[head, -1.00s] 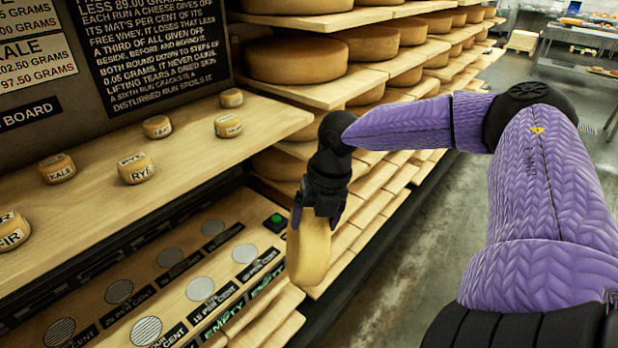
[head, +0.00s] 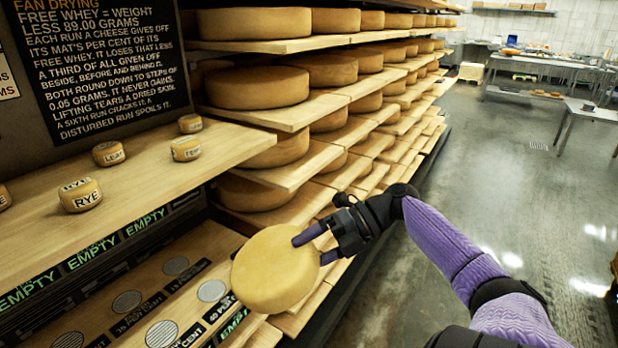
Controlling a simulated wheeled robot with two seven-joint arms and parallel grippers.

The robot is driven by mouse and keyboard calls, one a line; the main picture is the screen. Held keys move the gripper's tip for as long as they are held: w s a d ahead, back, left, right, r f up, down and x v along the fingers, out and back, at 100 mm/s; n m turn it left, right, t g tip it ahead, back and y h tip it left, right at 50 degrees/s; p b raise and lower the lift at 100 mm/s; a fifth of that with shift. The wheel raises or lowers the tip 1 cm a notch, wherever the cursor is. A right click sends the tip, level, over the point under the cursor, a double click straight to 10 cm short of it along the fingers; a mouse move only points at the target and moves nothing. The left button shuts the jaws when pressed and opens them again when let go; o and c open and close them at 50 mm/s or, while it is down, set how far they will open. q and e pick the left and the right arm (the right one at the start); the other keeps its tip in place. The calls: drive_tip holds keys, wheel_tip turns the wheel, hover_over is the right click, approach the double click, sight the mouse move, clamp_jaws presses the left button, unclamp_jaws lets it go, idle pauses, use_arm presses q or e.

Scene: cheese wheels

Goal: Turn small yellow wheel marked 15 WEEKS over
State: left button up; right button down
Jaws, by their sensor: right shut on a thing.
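A small yellow cheese wheel (head: 273,272) is held in my right gripper (head: 312,246) in the head view. One broad round face is turned towards the camera and it looks plain, with no marking that I can read. The purple fingers grip the wheel at its right edge, and it is held up in front of the shelf with the round mats. I cannot tell from this view whether this is the wheel marked 15 WEEKS. My left gripper is not in the view.
Small labelled cheeses, such as RYE (head: 80,195), stand on the upper wooden board (head: 130,185). Below are round mats (head: 127,301) with per cent labels. Large cheese wheels (head: 256,87) fill the racks behind. The floor (head: 520,180) on the right is clear.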

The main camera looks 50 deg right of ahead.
drive_tip(key=shift+d+f+t+y+b, duration=0.1)
drive_tip(key=shift+f+t+y+b, duration=0.4)
drive_tip(key=shift+b, duration=0.65)
drive_tip(key=f+y+b, duration=0.1)
drive_tip(key=b, duration=0.1)
drive_tip(key=t+y+b, duration=0.1)
drive_tip(key=b, duration=0.1)
drive_tip(key=shift+s+d+f+b, duration=0.15)
drive_tip(key=shift+s+f+b, duration=0.05)
drive_tip(key=shift+f+b, duration=0.15)
drive_tip(key=shift+f+t+y+b, duration=0.15)
drive_tip(key=shift+t+y+b, duration=0.3)
drive_tip(key=shift+b, duration=0.35)
drive_tip(key=shift+s+d, duration=0.1)
